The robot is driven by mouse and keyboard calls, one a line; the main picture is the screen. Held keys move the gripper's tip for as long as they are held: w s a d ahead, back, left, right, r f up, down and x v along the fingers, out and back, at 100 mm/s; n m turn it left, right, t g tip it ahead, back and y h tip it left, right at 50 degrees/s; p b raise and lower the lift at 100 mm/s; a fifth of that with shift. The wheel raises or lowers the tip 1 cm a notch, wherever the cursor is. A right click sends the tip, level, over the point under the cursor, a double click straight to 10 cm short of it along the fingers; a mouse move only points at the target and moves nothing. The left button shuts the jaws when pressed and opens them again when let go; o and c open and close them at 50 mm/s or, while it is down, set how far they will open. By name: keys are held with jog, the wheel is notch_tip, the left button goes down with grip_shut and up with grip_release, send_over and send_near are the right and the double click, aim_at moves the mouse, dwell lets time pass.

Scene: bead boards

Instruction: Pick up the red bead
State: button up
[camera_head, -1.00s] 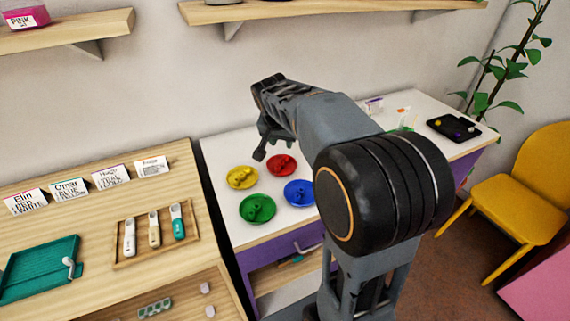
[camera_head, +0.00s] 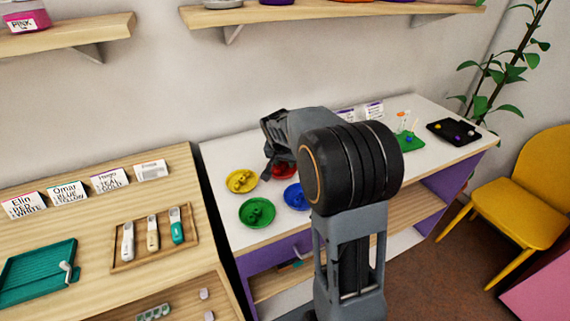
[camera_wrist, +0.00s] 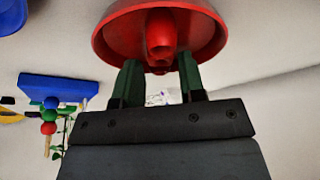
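The red dish (camera_head: 291,175) stands on the white table, mostly hidden behind my gripper and arm in the head view. In the wrist view the red dish (camera_wrist: 110,40) fills the top middle, with red beads (camera_wrist: 160,30) clustered inside it. My gripper (camera_wrist: 160,72) has its two fingers apart, at the near rim of the dish, with no bead clearly held between them. In the head view my gripper (camera_head: 271,172) is low over the red dish; its fingertips are hard to make out.
Yellow (camera_head: 242,189), green (camera_head: 248,221) and blue (camera_head: 290,200) dishes stand close around the red one. A green board (camera_head: 414,146) and a black tray (camera_head: 441,124) with beads lie further right. A wooden desk with a tool tray (camera_head: 120,262) is at left.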

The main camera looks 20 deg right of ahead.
jog(key=shift+f, duration=0.25)
jog(key=shift+s+f, duration=0.1)
jog(key=shift+s, duration=0.05)
jog(key=c, duration=0.7)
jog(key=shift+o, duration=0.2)
